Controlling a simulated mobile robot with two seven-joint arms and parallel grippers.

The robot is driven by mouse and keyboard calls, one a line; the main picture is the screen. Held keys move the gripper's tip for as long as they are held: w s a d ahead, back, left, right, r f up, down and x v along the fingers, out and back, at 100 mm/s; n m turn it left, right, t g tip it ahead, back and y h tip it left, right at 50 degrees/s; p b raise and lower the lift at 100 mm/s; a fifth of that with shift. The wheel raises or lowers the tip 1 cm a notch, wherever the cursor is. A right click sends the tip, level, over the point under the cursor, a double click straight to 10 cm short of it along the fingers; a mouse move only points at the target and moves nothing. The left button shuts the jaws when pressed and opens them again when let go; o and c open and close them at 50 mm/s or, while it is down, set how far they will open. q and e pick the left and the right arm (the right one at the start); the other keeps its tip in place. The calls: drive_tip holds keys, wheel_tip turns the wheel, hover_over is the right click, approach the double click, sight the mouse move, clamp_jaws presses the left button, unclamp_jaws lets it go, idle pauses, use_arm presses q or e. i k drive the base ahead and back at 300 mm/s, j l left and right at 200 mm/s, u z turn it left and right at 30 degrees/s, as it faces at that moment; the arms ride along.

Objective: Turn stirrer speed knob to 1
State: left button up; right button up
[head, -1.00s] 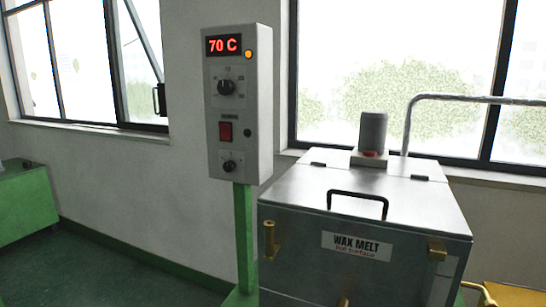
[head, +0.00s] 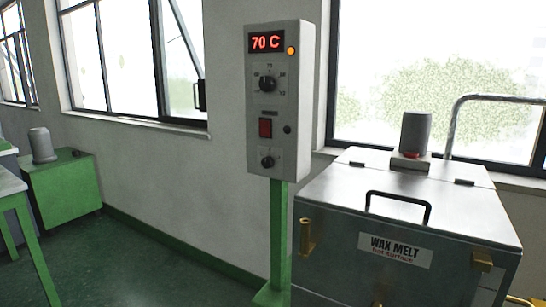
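A grey control box (head: 309,100) stands on a green post (head: 279,225) in the head view. Its red display (head: 266,41) reads 70 C, with a lit orange lamp beside it. A larger black knob (head: 267,84) with a marked scale sits below the display. A red switch (head: 265,128) is under that knob. A smaller black knob (head: 267,162) sits at the bottom of the box; its markings are too small to read. Which knob sets the stirrer speed cannot be read from the labels. Neither gripper is in view.
A metal wax melt tank (head: 340,235) with a closed lid, a black handle (head: 398,207) and a grey motor (head: 415,133) stands right of the box. A green cabinet (head: 70,195) and a table (head: 12,186) are at the left. The floor between is clear.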

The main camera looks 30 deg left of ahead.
sight(267, 162)
drive_tip(key=k+j+u, duration=0.25)
drive_tip(key=j, duration=0.3)
drive_tip(key=j+u, duration=0.3)
drive_tip(key=j, duration=0.25)
drive_tip(key=k+j+u, duration=0.1)
drive_tip(key=j+u, duration=0.15)
drive_tip(key=j, duration=0.35)
